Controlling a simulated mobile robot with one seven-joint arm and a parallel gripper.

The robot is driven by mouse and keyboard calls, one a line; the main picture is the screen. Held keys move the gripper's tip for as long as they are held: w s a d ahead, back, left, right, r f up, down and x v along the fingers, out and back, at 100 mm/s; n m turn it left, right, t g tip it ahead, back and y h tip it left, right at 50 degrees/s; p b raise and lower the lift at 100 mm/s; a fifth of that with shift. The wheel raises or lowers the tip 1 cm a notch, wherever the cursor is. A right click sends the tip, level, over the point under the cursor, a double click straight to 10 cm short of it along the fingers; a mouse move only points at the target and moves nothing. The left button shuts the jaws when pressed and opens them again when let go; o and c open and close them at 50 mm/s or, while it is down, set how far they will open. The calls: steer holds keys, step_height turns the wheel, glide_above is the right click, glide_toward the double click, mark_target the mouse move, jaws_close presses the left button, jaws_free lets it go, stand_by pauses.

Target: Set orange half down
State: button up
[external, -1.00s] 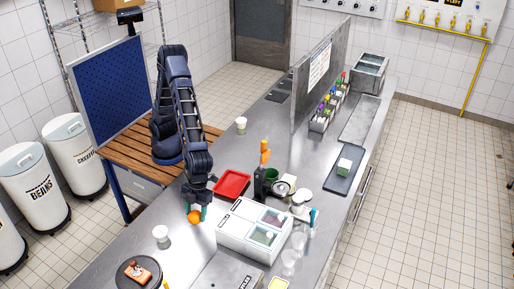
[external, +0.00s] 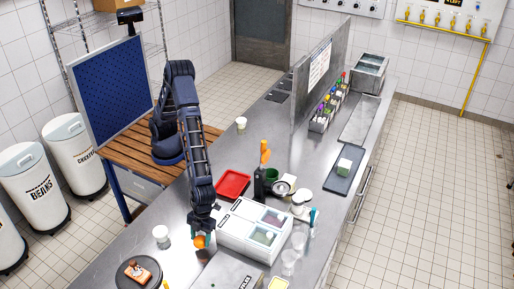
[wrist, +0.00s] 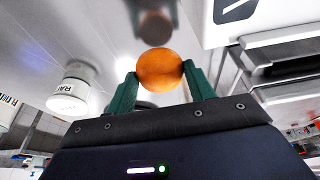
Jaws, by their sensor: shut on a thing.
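My gripper (external: 201,236) is shut on the orange half (external: 200,242), low over the steel counter, just left of the white lidded container box. In the wrist view the orange half (wrist: 160,68) sits between the two green fingertips (wrist: 162,88), with its rounded peel showing. Its cut face is hidden. A blurred brown reflection lies on the steel beyond it, apart from the fruit, so a gap seems to remain beneath.
The white container box (external: 231,231) stands close to the right of my gripper. A white cup (external: 160,232) stands to the left. A dark round board (external: 125,280) with food lies at the front left. A red tray (external: 232,184) lies behind. Bare steel surrounds the gripper's front left.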

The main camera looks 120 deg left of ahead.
mark_target(202, 243)
steer(key=shift+f, duration=1.85)
steer(key=shift+f, duration=0.15)
steer(key=o, duration=1)
